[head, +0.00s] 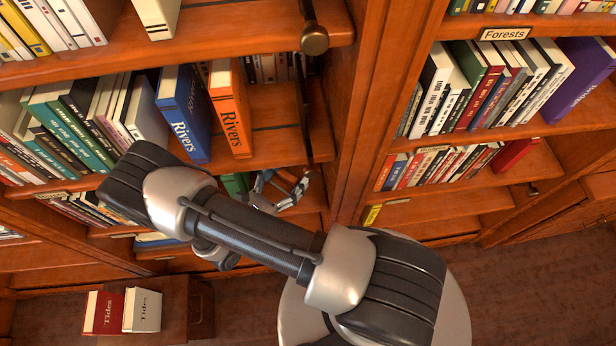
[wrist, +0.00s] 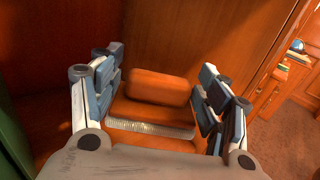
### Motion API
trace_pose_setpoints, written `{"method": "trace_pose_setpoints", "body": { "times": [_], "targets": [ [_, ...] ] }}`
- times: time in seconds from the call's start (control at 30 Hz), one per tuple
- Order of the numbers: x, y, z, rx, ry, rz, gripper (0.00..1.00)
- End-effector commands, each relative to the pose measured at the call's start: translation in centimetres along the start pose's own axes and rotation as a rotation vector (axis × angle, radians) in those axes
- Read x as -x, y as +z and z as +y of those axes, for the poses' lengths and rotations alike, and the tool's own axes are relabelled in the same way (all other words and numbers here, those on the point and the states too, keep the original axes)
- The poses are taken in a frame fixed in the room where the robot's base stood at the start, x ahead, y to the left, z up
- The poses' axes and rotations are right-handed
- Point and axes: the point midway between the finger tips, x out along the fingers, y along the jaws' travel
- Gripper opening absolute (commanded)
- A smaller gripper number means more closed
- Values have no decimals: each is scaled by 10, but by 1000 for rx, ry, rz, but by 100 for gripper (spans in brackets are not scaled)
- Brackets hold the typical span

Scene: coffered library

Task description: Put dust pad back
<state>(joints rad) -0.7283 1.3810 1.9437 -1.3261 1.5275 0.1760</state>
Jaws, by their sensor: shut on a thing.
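The dust pad (wrist: 158,90) shows in the middle of the wrist view as an orange-brown block with a rounded grip on top and a pale ribbed or bristled strip along its near edge. My gripper (wrist: 160,82) is shut on it, with a finger at each side. In the head view my gripper (head: 280,190) is at the lower shelf, near the upright between the two bookcases. The pad cannot be made out there. I cannot tell whether the pad touches the shelf.
Blue (head: 184,115) and orange (head: 229,108) "Rivers" books stand on the shelf above my gripper. A dark vertical rail with a brass knob (head: 314,39) runs near the upright. Two "Tides" books (head: 103,313) stand on a low wooden unit at bottom left. A green surface (wrist: 12,140) edges the wrist view's left.

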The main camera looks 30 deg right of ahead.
Motion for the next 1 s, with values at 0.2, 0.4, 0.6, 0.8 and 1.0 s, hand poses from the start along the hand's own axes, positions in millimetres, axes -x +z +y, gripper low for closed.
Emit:
{"method": "trace_pose_setpoints", "body": {
  "times": [0.2, 0.4, 0.6, 0.8, 1.0],
  "targets": [
    [1, -35, -2, 1, -5, 0, 45],
    [1, -62, -1, -1, -5, 0, 45],
    [1, -79, -1, 0, -5, 0, 45],
    [1, -103, -1, 0, -5, 0, 45],
    [1, -101, -1, -1, -5, 0, 45]
  ]
}}
